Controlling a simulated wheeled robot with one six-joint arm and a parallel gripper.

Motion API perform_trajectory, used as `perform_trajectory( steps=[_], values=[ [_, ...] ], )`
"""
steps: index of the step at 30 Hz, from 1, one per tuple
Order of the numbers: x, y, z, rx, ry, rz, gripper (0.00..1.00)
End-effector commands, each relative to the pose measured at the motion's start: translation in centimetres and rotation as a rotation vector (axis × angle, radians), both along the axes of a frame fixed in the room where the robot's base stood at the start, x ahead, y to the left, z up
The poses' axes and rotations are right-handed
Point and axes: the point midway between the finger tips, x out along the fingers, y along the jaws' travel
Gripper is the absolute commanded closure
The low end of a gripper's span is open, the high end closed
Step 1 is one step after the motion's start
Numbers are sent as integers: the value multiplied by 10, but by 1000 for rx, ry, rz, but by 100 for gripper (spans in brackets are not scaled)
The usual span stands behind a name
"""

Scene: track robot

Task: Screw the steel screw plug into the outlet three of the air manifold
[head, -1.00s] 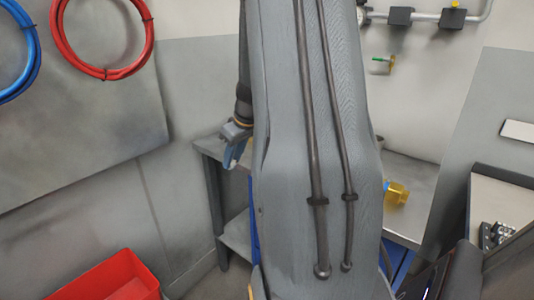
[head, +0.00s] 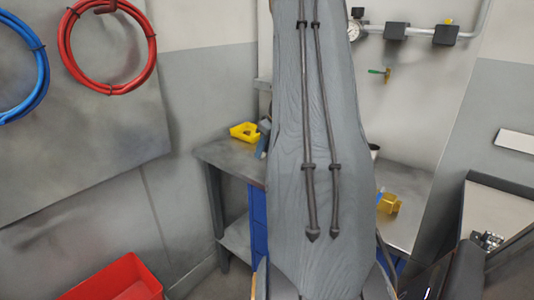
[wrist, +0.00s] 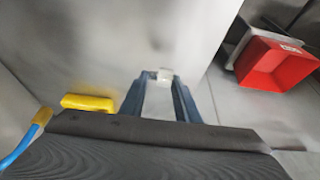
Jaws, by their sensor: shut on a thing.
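The air manifold (head: 420,28) looks to be the grey pipe on the back wall in the head view, with a gauge and black blocks; my arm hides its left part, and I cannot tell which outlet is number three. In the wrist view my gripper (wrist: 158,82) has its two blue fingers shut on a small pale piece at their tips, which appears to be the steel screw plug (wrist: 164,75). In the head view only a blue sliver beside my arm shows, left of the arm and over the bench. The gripper is well apart from the manifold.
A green-handled valve (head: 380,72) hangs below the pipe. A red crate (head: 120,280) is at lower left; blue (head: 38,75) and red (head: 66,40) hoses hang on the left wall.

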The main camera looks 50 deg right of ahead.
Motion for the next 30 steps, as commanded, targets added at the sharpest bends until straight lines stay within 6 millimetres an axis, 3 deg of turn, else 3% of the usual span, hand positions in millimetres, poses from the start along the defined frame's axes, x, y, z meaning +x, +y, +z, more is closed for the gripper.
perform_trajectory(
  steps=[5, 12, 25, 26, 28, 30],
  values=[
    [1, -21, -3, 3, 2, -1, 97],
    [1, -19, -30, 1, 1, -1, 97],
    [2, -19, -36, 0, 0, 0, 97],
    [2, -19, -36, 1, 0, 0, 68],
    [2, -19, -35, 0, 0, 0, 56],
    [2, -19, -35, 0, 0, 0, 52]
  ],
)
